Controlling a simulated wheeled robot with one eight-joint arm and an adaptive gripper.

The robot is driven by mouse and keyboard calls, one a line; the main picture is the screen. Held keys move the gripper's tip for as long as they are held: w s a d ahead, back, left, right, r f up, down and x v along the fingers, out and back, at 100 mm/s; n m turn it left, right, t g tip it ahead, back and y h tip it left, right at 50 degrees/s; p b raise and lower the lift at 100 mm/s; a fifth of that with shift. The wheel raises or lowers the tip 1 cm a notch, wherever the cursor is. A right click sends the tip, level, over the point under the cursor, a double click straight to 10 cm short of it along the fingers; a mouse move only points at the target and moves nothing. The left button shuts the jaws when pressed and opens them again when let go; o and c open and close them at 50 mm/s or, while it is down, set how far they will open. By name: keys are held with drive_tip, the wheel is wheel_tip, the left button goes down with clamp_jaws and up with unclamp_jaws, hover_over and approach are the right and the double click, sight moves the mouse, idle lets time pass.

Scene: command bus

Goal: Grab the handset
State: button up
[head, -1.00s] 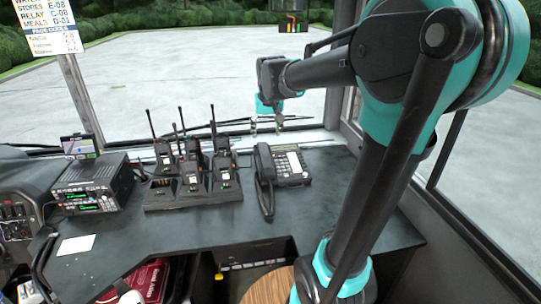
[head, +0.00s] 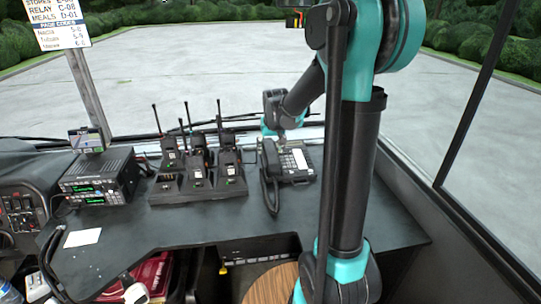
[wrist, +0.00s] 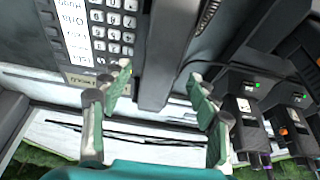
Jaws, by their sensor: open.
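The black handset (head: 268,176) lies along the left side of the desk phone (head: 298,163), towards the right of the console. My gripper is above the far end of the phone in the head view, where its fingers are hard to make out. In the wrist view my gripper (wrist: 160,76) is open, with one green-padded finger on each side of the picture. The handset (wrist: 165,45) shows between the fingers in that view, with the phone's keypad (wrist: 113,25) to its left. I see no contact with the handset, and the depth gap is unclear.
A charger rack (head: 198,192) with several upright radios stands left of the phone; the radios also show at the right of the wrist view (wrist: 245,105). A radio unit (head: 100,178) is farther left. The windscreen edge is close behind the phone.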

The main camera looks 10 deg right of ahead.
sight(271, 150)
drive_tip(key=shift+x, duration=1.75)
drive_tip(key=shift+w, duration=0.15)
drive_tip(key=shift+c, duration=0.2)
